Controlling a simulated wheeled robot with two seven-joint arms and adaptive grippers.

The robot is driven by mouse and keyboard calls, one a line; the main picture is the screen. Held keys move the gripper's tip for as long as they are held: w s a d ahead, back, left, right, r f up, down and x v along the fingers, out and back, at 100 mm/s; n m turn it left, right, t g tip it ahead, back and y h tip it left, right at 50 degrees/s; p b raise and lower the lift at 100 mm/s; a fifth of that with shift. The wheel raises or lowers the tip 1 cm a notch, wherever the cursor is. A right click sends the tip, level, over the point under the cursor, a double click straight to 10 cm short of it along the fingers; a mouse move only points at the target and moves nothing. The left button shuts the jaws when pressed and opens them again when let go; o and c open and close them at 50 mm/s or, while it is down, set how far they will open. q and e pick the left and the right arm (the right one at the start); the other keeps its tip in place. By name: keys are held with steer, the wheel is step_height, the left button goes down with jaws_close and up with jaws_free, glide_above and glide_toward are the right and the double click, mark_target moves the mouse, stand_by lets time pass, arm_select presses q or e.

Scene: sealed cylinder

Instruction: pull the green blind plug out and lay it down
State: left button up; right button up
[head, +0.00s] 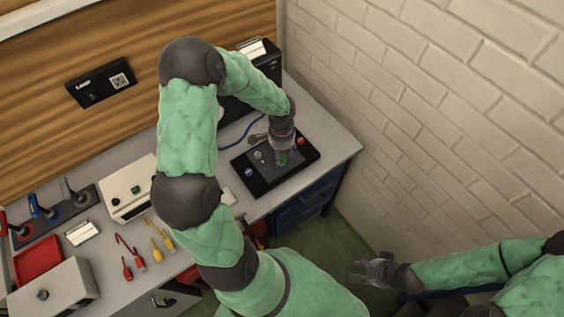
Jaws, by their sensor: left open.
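A small green thing, seemingly the green blind plug (283,159), shows at the fingertips of my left gripper (281,160). It is over the dark panel of a black plate (258,183) on the bench. My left gripper points down over it and is open; whether the fingers touch the plug is too small to tell. The gripper hides part of the plug and whatever it sits in. My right gripper (362,270) is open and empty, off the bench above the floor at the lower right.
The plate has a blue knob (249,173) and a red knob (300,141). A black box (265,62) stands behind. Red and yellow tools (155,245), a white box (128,190) and a red tray (38,262) lie left. A brick wall (450,110) bounds the right.

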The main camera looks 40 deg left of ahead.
mark_target(282, 157)
arm_select(q)
steer(key=shift+f+b, duration=1.1)
steer(key=shift+f, duration=0.5)
jaws_close()
steer(key=shift+r, duration=0.1)
stand_by(0.3)
steer(key=shift+r+p, duration=2)
steer(key=shift+r, duration=0.95)
